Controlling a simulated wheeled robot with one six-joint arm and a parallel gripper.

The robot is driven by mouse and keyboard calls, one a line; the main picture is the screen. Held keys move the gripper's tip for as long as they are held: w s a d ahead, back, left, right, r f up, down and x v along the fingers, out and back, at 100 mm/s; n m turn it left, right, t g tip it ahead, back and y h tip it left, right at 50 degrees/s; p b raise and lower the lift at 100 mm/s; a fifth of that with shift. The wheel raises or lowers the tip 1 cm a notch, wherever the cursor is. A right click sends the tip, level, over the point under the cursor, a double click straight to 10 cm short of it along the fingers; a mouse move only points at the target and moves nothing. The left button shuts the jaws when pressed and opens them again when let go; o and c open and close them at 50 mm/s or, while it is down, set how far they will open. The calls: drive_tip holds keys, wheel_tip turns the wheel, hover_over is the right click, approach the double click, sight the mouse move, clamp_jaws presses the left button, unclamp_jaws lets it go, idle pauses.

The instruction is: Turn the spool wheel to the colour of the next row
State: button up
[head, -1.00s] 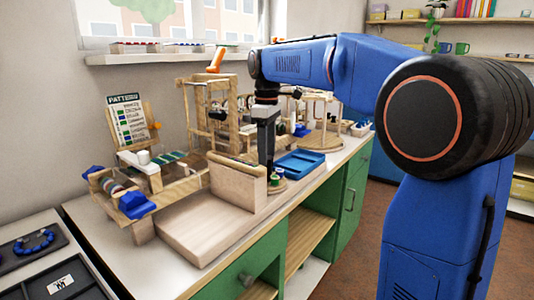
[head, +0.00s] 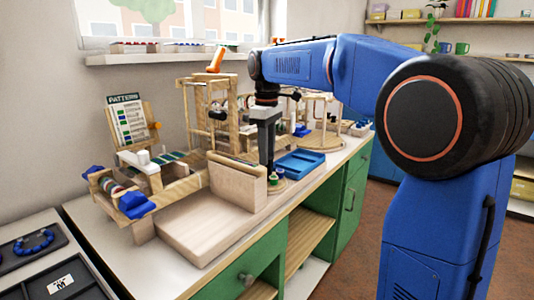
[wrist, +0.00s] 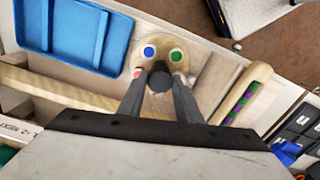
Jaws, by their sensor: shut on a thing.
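The spool wheel shows in the wrist view as a round pale wooden disc (wrist: 163,49) with a dark grey knob (wrist: 160,82) at its middle. A blue spool (wrist: 149,52) and a green spool (wrist: 176,55) sit on its far side, and a red one (wrist: 137,73) shows beside the left finger. The near part of the wheel is hidden by my gripper (wrist: 160,90), whose two fingers are closed on the knob. In the head view my gripper (head: 270,168) points straight down over the wheel (head: 277,187). The pattern card (head: 128,122) stands at the back left, its rows too small to read surely.
A blue tray (head: 300,163) lies just behind the wheel. A wooden block (head: 238,182) stands close to the left of my gripper. The wooden loom (head: 150,185) is farther left, and a tall wooden frame (head: 210,110) rises behind. The bench's front edge is near the wheel.

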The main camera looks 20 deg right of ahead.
drive_tip(key=m, duration=0.6)
drive_tip(key=shift+m, duration=0.4)
drive_tip(key=m, duration=0.6)
drive_tip(key=shift+m, duration=0.3)
drive_tip(key=o, duration=1)
drive_tip(key=shift+o, duration=0.2)
wheel_tip(320, 180, up, 18)
drive_tip(key=shift+f, duration=0.25)
